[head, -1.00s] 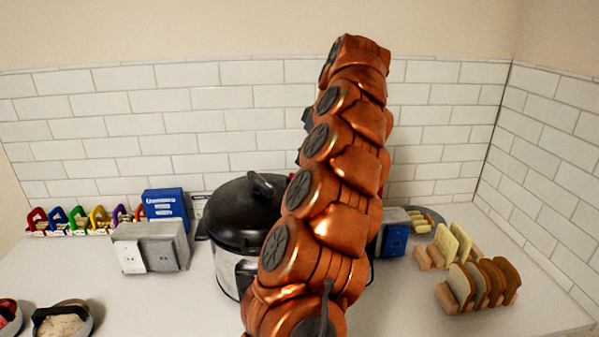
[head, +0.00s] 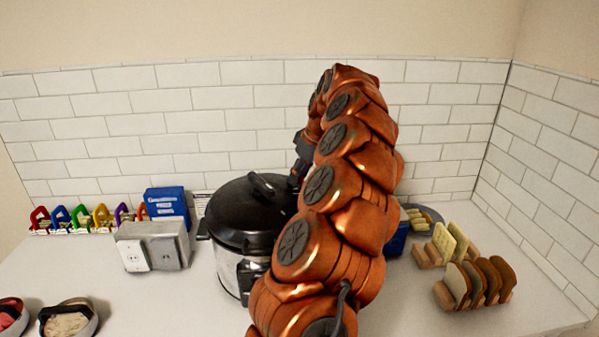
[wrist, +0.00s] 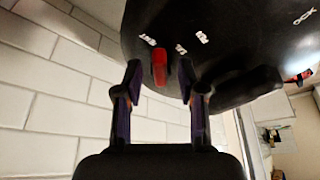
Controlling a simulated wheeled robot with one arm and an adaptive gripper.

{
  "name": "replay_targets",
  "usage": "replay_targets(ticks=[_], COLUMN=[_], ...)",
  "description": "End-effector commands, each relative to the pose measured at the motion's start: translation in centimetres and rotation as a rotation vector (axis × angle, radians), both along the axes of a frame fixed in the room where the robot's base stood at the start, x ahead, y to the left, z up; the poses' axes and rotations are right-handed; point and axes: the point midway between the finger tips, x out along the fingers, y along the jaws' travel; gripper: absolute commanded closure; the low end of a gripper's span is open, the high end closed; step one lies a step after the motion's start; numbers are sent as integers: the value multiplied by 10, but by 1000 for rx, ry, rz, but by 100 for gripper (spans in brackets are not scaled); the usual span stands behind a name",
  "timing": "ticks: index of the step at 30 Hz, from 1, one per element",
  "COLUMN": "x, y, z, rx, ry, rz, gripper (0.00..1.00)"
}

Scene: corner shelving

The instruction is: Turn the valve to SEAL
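The pressure cooker (head: 232,270) stands on the counter with its black lid (head: 236,212) on. In the wrist view the lid (wrist: 225,20) fills the upper right. A red valve (wrist: 159,68) shows near the lid's edge, with small white labels beside it, too blurred to read surely. My gripper (wrist: 160,78) is open, one finger on each side of the valve in the picture, with gaps on both sides. I cannot tell whether the fingertips reach its depth. In the head view my gripper (head: 299,168) is at the lid's right rear, partly hidden by my arm; the valve is hidden there.
A grey outlet box (head: 153,246) and a blue box (head: 167,205) stand left of the cooker. Bread slices (head: 478,283) in wooden racks stand at the right. Bowls (head: 67,319) sit at front left. The tiled wall (head: 230,130) is close behind.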

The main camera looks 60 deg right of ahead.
Motion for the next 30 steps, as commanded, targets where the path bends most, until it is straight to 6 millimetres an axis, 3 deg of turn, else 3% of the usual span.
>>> replay_targets(ticks=[6, 18, 30], x=[0, 0, 0], y=[0, 0, 0], z=[0, 0, -2], rx=[0, 0, -2], ry=[0, -1, -1], rz=[0, 0, -12], gripper=[60, 100, 100])
